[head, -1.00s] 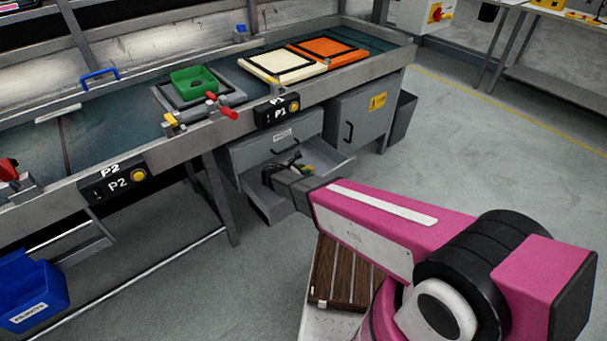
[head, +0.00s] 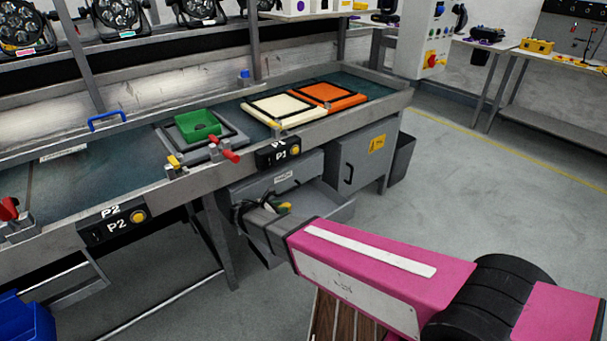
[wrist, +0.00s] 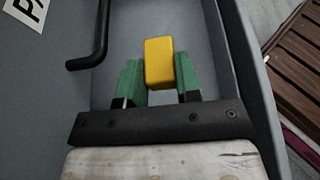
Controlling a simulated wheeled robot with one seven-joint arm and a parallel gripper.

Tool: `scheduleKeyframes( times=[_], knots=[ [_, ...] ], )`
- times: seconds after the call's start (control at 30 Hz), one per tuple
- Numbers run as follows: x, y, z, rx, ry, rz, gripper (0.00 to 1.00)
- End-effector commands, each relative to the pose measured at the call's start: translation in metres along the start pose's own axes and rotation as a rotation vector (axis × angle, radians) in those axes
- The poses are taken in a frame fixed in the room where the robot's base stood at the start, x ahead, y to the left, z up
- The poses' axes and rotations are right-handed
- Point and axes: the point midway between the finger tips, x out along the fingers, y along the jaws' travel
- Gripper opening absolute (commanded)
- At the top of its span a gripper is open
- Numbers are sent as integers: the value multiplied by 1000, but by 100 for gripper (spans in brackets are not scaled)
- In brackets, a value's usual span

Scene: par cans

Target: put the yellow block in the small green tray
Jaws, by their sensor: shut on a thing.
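The yellow block (wrist: 159,62) sits between the green fingers of my gripper (wrist: 160,75) in the wrist view, and the gripper is shut on it. In the head view my gripper (head: 282,208) is at the open drawer under the bench, low and in front of it; the block is too small there to make out clearly. The small green tray (head: 197,126) rests on a grey square plate (head: 238,145) on the bench top, behind the P1 label. The tray looks empty from here.
Red and yellow clamps (head: 222,150) stand at the bench's front edge before the tray. Cream (head: 262,117) and orange (head: 352,93) framed plates lie to its right. The open drawer (head: 335,207) and its handle (wrist: 90,50) are close around my gripper. A blue bin (head: 25,320) is at lower left.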

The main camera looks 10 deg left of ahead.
Motion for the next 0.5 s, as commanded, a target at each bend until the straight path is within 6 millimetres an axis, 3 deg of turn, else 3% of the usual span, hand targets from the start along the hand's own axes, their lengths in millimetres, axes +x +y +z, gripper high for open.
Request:
scheduleKeyframes(
  times=[0.17,0.27,0.5],
  knots=[
    [3,-2,8,3,2,-4,8],
    [14,-8,25,8,6,-13,8],
    [60,-35,92,21,23,-43,8]
  ],
)
